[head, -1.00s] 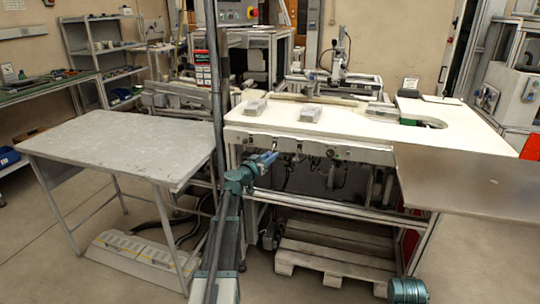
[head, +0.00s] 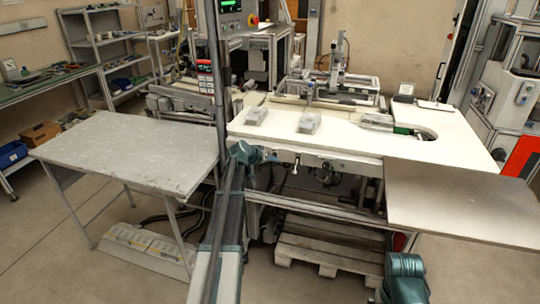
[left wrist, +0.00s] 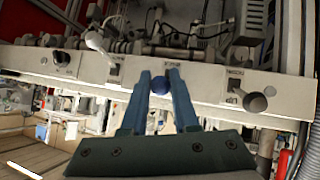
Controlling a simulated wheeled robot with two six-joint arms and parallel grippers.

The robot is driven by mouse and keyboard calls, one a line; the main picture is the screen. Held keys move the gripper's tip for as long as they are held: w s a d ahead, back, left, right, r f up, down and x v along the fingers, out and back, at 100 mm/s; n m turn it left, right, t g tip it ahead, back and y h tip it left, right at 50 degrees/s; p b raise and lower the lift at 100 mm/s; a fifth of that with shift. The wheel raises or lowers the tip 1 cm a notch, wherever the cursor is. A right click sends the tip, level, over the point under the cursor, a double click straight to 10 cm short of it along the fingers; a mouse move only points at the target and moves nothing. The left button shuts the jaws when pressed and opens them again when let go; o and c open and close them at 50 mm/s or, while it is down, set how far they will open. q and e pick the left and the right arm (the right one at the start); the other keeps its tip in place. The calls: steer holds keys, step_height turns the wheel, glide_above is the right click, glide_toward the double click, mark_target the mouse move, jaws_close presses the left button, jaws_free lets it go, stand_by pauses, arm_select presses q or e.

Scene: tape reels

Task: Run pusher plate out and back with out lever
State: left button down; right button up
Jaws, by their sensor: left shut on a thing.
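My left gripper (head: 270,156) is at the front beam under the left part of the white worktop. In the left wrist view the gripper (left wrist: 160,82) is shut on a blue ball knob (left wrist: 160,86) of a lever on the beam. The labels are too blurred to read. A long grey part (head: 376,122), perhaps the pusher plate, lies on the worktop beside the green piece at the cutout. My right gripper is not in view.
A bare metal sheet (head: 460,203) juts out at the front right. A grey table (head: 130,150) stands left, and a wooden pallet (head: 310,253) lies beneath the machine.

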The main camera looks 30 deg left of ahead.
arm_select(q)
steer(key=shift+w+a+r, duration=0.1)
steer(key=shift+r, duration=0.1)
stand_by(0.4)
steer(key=c, duration=0.7)
jaws_free()
steer(key=shift+o, duration=0.2)
steer(key=p+v, duration=0.8)
steer(key=v, duration=0.5)
steer(key=shift+r+p, duration=0.4)
steer(key=shift+r, duration=0.05)
